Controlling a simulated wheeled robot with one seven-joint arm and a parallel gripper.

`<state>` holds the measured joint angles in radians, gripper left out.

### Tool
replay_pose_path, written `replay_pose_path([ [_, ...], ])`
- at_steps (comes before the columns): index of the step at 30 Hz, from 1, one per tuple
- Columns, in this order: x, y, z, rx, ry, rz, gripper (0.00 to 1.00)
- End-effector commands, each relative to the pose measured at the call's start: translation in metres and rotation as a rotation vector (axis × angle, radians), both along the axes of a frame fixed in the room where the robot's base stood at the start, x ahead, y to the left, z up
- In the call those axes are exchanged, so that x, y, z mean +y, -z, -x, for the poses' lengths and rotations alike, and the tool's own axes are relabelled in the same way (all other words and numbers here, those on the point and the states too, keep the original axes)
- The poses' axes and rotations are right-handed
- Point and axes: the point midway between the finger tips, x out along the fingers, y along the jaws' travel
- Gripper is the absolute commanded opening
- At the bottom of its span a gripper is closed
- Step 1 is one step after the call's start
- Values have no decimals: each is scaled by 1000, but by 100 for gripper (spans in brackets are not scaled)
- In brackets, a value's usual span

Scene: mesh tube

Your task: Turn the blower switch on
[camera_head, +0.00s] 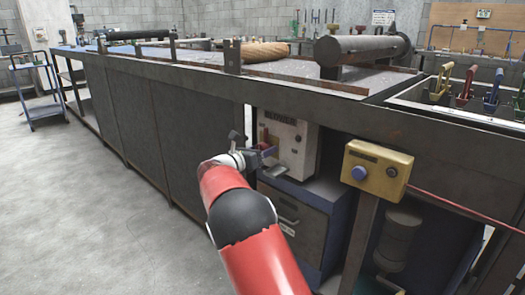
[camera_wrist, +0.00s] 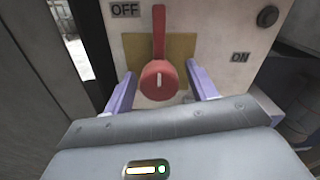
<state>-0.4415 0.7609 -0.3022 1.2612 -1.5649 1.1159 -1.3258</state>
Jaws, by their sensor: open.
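The blower box (camera_head: 290,143) is a pale cabinet with a dark label, set under the workbench. Its red rotary switch (camera_wrist: 159,78) sits on a yellowish plate (camera_wrist: 190,48) in the wrist view. The handle points up toward the top edge, beside the OFF label (camera_wrist: 125,10); the ON label (camera_wrist: 240,57) is at the right. My gripper (camera_wrist: 161,84) is open, with one purple finger on each side of the switch's round base. I cannot tell whether either finger touches it. In the head view my gripper (camera_head: 266,153) is at the box's front, and my arm partly hides the switch.
A dark round knob (camera_wrist: 267,16) is at the box's upper right. The workbench (camera_head: 330,115) overhangs the box. A yellow control box (camera_head: 377,169) with a blue button hangs to the right. A drawer cabinet (camera_head: 290,215) stands below. Open floor (camera_head: 90,225) lies to the left.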

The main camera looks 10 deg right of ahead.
Motion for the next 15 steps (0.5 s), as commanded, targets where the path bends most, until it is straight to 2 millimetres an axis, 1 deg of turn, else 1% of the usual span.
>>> replay_pose_path([
  [6, -1, 0, 0, 1, 0, -1, 57],
  [7, -1, 0, 0, 1, 0, -1, 56],
  [15, 0, 0, 0, 0, -1, -2, 21],
])
